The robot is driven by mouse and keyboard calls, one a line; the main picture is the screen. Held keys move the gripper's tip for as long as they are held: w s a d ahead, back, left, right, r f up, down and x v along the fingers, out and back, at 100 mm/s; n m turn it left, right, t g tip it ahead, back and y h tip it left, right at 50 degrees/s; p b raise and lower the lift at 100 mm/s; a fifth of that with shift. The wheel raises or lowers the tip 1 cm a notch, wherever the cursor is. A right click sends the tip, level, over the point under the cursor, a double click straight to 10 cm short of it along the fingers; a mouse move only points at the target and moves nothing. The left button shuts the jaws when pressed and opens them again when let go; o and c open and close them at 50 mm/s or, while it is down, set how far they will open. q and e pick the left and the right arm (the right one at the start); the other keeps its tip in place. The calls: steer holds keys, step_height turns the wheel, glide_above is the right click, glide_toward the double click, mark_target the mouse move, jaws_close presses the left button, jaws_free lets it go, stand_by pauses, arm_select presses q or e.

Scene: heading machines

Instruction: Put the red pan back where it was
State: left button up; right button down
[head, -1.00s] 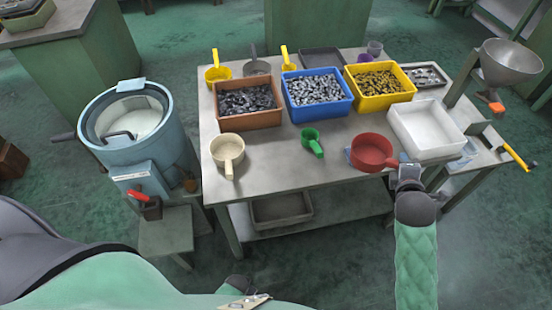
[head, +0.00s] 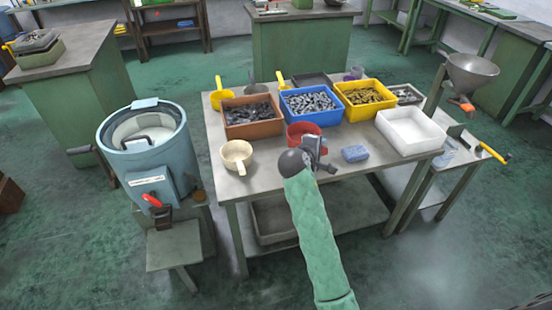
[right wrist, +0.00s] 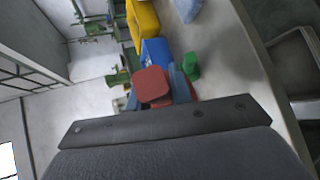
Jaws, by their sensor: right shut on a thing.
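The red pan (head: 304,130) shows in front of the blue bin (head: 316,102) in the head view, partly covered by my right gripper (head: 316,148). My right gripper is shut on the pan, at its near side. Whether the pan touches the table cannot be told. In the right wrist view the red pan (right wrist: 153,84) is between the fingers, with a green scoop (right wrist: 192,68) beside it. The green scoop is hidden in the head view. My left gripper is out of view.
On the grey table (head: 290,185) are a cream pan (head: 236,153), a brown bin (head: 252,116), a yellow bin (head: 364,99), a white tray (head: 411,131) and a blue sponge (head: 355,153). A funnel (head: 471,72) stands right. A blue drum machine (head: 147,150) stands left.

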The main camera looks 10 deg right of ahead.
steer(key=shift+w+a+m+g+h, duration=0.1)
steer(key=shift+w+m+g+h, duration=0.3)
steer(key=shift+w+m, duration=0.1)
steer(key=shift+w+a+f+p, duration=0.8)
steer(key=shift+w+a+f, duration=0.45)
steer(key=shift+f, duration=0.5)
steer(key=shift+w+a+f+p, duration=0.8)
steer(key=shift+w+a+f, duration=0.5)
steer(key=shift+f, duration=0.5)
steer(key=shift+w+a+f+p, duration=0.8)
steer(key=shift+w+a+f, duration=0.3)
steer(key=shift+a+f, duration=0.5)
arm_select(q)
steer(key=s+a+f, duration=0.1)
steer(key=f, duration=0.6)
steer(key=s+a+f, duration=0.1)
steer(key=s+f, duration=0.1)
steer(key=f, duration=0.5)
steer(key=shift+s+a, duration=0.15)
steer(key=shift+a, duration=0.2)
arm_select(e)
steer(key=shift+d+f, duration=0.15)
steer(key=shift+d, duration=0.05)
steer(key=c, duration=1.3)
jaws_free()
steer(key=shift+f, duration=0.1)
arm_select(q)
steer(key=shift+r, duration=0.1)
arm_select(e)
steer(key=shift+o, duration=0.2)
